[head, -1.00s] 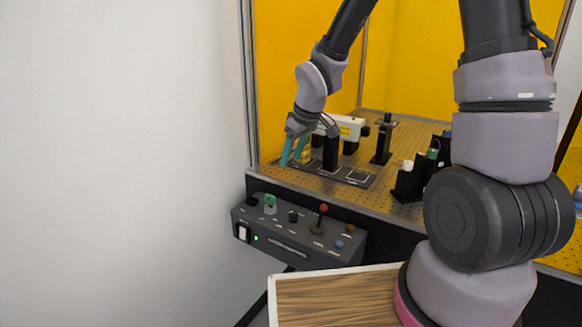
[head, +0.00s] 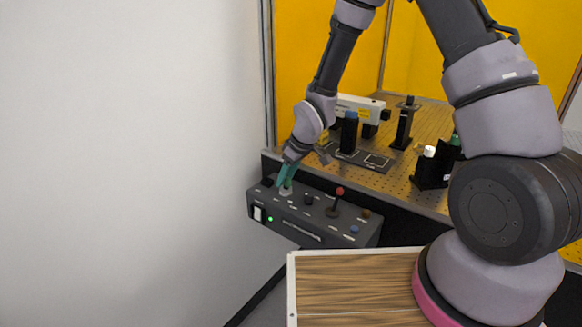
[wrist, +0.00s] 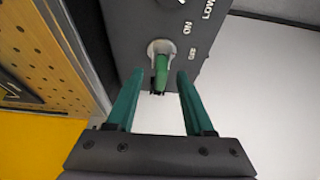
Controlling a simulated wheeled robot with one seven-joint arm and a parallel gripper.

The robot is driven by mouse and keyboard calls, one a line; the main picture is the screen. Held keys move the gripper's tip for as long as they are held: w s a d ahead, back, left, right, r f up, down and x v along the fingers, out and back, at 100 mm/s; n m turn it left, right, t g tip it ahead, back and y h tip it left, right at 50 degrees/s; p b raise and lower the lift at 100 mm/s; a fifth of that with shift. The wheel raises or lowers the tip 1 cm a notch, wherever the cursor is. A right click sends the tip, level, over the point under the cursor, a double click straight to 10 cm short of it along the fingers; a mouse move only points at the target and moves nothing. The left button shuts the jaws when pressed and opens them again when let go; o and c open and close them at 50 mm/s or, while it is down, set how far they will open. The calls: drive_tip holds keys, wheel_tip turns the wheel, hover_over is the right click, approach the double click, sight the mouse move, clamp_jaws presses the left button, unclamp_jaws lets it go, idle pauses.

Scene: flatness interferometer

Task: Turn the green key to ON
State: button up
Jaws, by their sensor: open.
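The green key (wrist: 161,72) sits in a pale round collar on the dark control box (head: 292,227). In the wrist view, the lettering ON and another label that I cannot read clearly stand beside the collar. My gripper (wrist: 158,84) is open, with one teal finger on each side of the key and a gap to both. I cannot tell whether the fingertips reach down level with the key. In the head view, my gripper (head: 286,184) is at the box's left end and mostly hides the key.
The control box also carries a red-topped lever (head: 339,191), a dark knob (head: 308,199), a blue button (head: 354,230) and a lit green lamp (head: 270,219). The perforated optical table (head: 400,187) with black mounts lies behind. A wood-topped surface (head: 350,285) is in front.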

drive_tip(key=shift+w+a+f, duration=0.1)
drive_tip(key=shift+a+f, duration=0.05)
drive_tip(key=shift+f, duration=0.3)
